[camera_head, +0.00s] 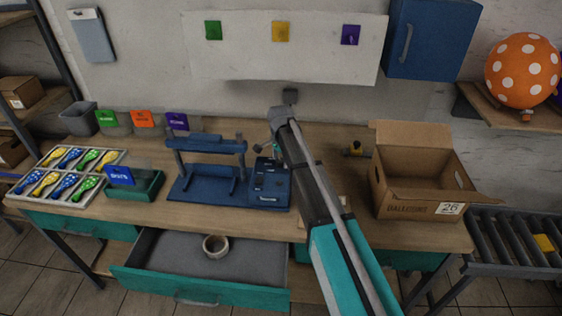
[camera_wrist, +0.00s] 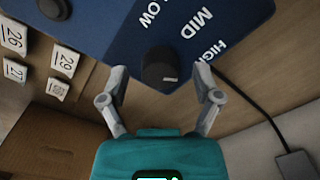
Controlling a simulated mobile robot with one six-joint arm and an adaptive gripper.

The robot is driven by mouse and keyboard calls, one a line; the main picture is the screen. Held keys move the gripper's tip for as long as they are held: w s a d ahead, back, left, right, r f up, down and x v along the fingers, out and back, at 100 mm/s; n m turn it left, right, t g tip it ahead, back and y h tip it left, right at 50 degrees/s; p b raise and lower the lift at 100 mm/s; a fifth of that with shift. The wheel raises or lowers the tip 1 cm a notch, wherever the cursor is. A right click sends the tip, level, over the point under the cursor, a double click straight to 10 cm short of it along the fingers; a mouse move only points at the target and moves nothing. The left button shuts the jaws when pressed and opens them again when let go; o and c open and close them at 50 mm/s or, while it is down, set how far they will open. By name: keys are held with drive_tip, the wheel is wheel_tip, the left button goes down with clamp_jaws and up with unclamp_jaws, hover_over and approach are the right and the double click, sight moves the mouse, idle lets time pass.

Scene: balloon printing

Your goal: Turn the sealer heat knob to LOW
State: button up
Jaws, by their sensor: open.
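The blue sealer (camera_head: 207,170) stands on the workbench, with its control box (camera_head: 270,190) at its right end. In the wrist view the blue panel (camera_wrist: 112,32) carries white LOW, MID and HIGH lettering. The dark round heat knob (camera_wrist: 158,66) sits beside that lettering and has a small white mark on its lower right. I cannot tell which label the mark points to. My gripper (camera_wrist: 160,71) is open, with one finger on each side of the knob; contact is not clear. In the head view my gripper (camera_head: 274,150) is over the control box, and the knob is not clear there.
An open cardboard box (camera_head: 420,196) stands right of my arm. A green holder with a blue card (camera_head: 120,176) and a balloon tray (camera_head: 62,177) are at left. An open drawer (camera_head: 190,284) holding a tape roll (camera_head: 215,246) juts out below. A cable (camera_wrist: 250,100) runs at right in the wrist view.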

clamp_jaws()
idle(0.3)
drive_tip(key=shift+n, duration=0.5)
drive_tip(key=n, duration=0.4)
drive_tip(key=shift+n, duration=0.3)
drive_tip(key=n, duration=1.2)
drive_tip(key=shift+n, duration=0.3)
drive_tip(key=n, duration=0.5)
drive_tip(key=shift+n, duration=0.4)
